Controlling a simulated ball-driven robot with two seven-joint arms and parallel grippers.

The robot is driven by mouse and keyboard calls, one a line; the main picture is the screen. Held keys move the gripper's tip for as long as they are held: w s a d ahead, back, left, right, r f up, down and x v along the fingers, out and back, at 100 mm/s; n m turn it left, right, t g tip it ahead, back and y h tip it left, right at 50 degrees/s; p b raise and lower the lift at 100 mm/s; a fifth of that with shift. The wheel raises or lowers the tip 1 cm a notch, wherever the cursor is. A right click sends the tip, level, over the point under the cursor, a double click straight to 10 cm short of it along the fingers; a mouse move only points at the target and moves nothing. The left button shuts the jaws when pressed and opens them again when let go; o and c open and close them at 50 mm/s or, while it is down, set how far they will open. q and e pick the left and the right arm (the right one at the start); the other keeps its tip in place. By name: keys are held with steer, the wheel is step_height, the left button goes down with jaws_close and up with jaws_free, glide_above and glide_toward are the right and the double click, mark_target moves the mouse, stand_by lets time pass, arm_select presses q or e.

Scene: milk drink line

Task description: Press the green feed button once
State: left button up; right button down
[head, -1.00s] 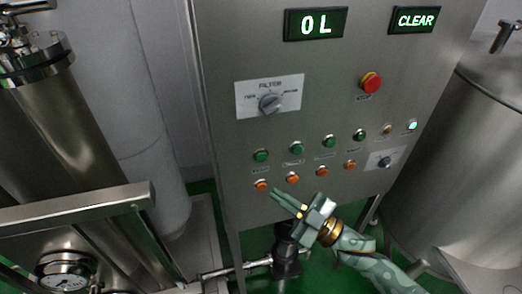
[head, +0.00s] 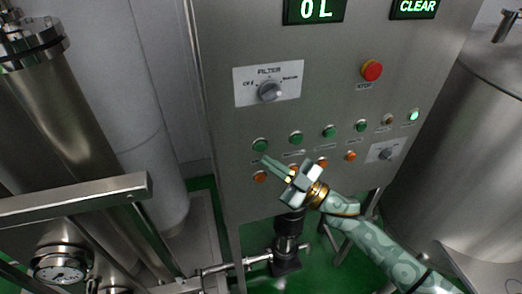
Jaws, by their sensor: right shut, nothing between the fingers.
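The control panel (head: 230,120) carries a row of green buttons. The leftmost green button (head: 260,145) sits above an orange button (head: 260,176). More green buttons follow to its right: a second one (head: 296,138), a third (head: 329,131) and another (head: 361,126). The labels are too small to read, so I cannot tell which is the feed button. My right gripper (head: 268,164) is shut and empty. Its fingertips are just below the leftmost green button in the picture; I cannot tell whether they touch the panel. My left gripper is not in view.
A red stop button (head: 371,70) and a filter knob (head: 269,90) sit higher on the panel. Displays read 0 L (head: 315,10) and CLEAR (head: 414,8). Steel tanks stand left (head: 75,110) and right (head: 455,150). A pump (head: 287,250) is below.

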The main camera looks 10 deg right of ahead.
steer(key=shift+w, duration=0.7)
steer(key=shift+w, duration=0.1)
stand_by(1.5)
steer(key=shift+w, duration=0.3)
steer(key=shift+w+a+b, duration=0.1)
steer(key=shift+w+b, duration=0.2)
steer(key=shift+w, duration=0.1)
stand_by(0.7)
steer(key=shift+s+p, duration=0.45)
steer(key=shift+s, duration=0.4)
